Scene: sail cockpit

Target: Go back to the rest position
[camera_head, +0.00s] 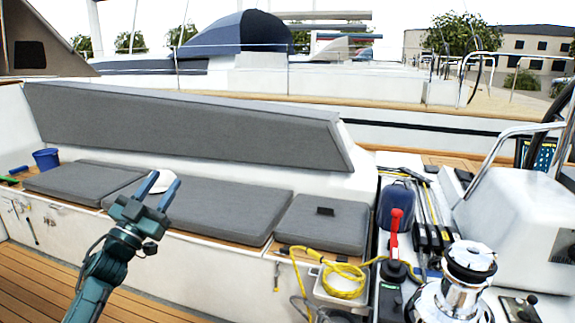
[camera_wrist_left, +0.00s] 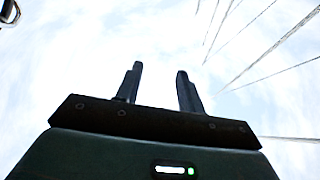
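My left gripper (camera_head: 160,186) is raised in front of the grey bench cushions at the left of the head view. Its two fingers point up and stand apart, with nothing between them. In the left wrist view the gripper (camera_wrist_left: 158,90) shows the same open, empty fingers against the sky. My right gripper is in neither view.
A grey cushioned bench (camera_head: 215,210) runs along the cockpit, with a blue bucket (camera_head: 46,159) at its far left. A yellow rope (camera_head: 340,270) hangs over a white bin. A chrome winch (camera_head: 468,265) and a red-handled lever (camera_head: 395,232) stand at right. Wooden deck (camera_head: 35,285) is clear.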

